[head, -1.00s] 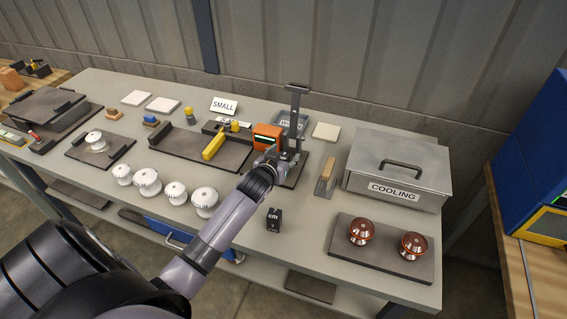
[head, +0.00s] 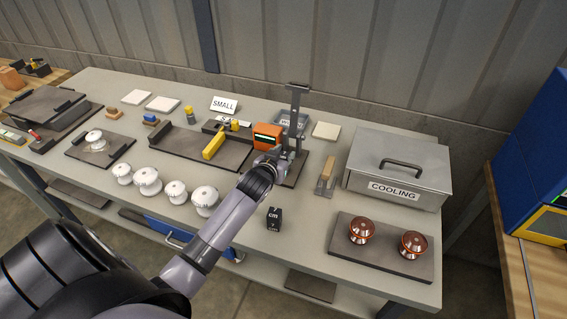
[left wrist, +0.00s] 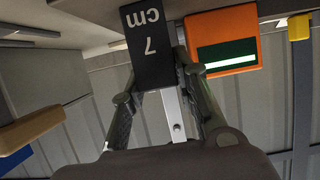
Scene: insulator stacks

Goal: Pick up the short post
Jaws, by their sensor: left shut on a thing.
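In the left wrist view a black block marked 7 cm (left wrist: 147,45) sits between the fingers of my left gripper (left wrist: 160,80). In the head view my left gripper (head: 276,157) is by the upright metal stand (head: 295,125), and the held block is hidden there. Another black block marked cm (head: 274,219) stands on the bare table in front; its number is unclear. Several white ribbed posts (head: 176,192) stand in a row at left. My right gripper is not in view.
An orange device (head: 267,137) is just left of the stand. A grey COOLING box (head: 398,170) and a dark tray (head: 380,257) with two copper-coloured pieces are at right. A trowel-like tool (head: 326,176) lies between.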

